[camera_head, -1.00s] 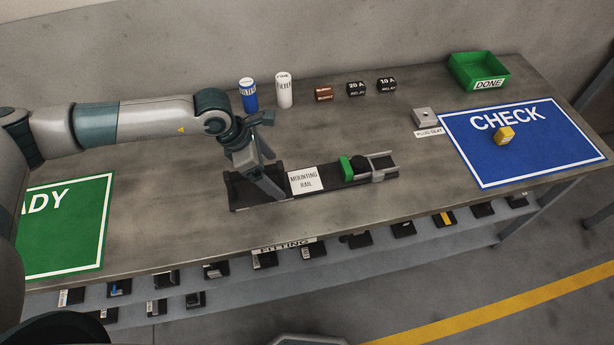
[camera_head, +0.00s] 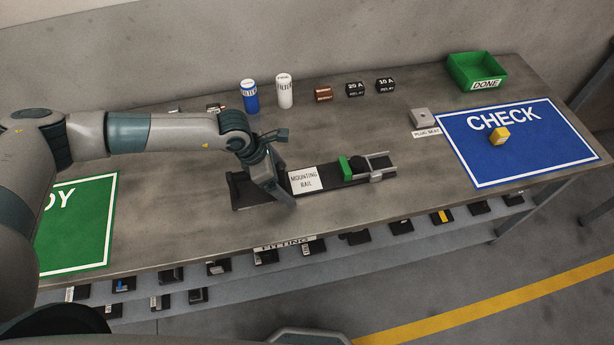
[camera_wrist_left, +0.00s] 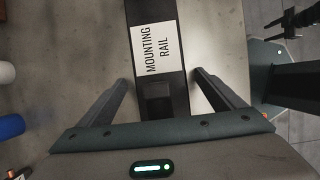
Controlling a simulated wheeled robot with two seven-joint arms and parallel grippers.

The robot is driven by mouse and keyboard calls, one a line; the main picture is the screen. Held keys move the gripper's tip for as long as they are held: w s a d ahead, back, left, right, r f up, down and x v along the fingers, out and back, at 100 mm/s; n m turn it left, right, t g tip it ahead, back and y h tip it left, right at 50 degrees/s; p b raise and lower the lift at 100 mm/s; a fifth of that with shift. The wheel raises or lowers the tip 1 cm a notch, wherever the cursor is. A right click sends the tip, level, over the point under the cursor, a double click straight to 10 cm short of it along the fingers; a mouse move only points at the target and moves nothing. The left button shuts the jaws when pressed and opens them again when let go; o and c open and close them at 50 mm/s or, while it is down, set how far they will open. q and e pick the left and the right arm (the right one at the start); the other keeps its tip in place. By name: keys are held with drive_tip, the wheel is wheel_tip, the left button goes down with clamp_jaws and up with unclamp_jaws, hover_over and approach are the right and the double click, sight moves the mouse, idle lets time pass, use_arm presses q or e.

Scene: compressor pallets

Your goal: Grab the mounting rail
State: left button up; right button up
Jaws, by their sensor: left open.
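The mounting rail (camera_head: 330,179) is a long dark bar with a white "MOUNTING RAIL" label, lying on the workbench. A green block and a grey metal clamp part sit toward its right end. My left gripper (camera_head: 279,196) is over the rail's left part, left of the label. In the left wrist view the rail (camera_wrist_left: 160,90) runs between the two spread fingers of the left gripper (camera_wrist_left: 162,85), with a gap on each side. The gripper is open and holds nothing.
A blue can (camera_head: 249,97), a white can (camera_head: 284,91) and several small relay boxes stand at the back. A blue CHECK mat (camera_head: 535,155) with a yellow block and a green DONE bin (camera_head: 478,72) are at right. A green mat (camera_head: 80,225) is at left.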

sight(277, 165)
use_arm(q)
drive_tip(key=shift+c, duration=0.3)
drive_tip(key=c, duration=1.5)
drive_tip(key=shift+w+r, duration=0.1)
drive_tip(key=shift+w, duration=0.05)
drive_tip(key=c, duration=0.4)
use_arm(e)
drive_tip(key=shift+d, duration=0.1)
use_arm(q)
drive_tip(key=shift+o, duration=0.2)
drive_tip(key=shift+r, duration=0.15)
use_arm(e)
drive_tip(key=shift+f, duration=0.1)
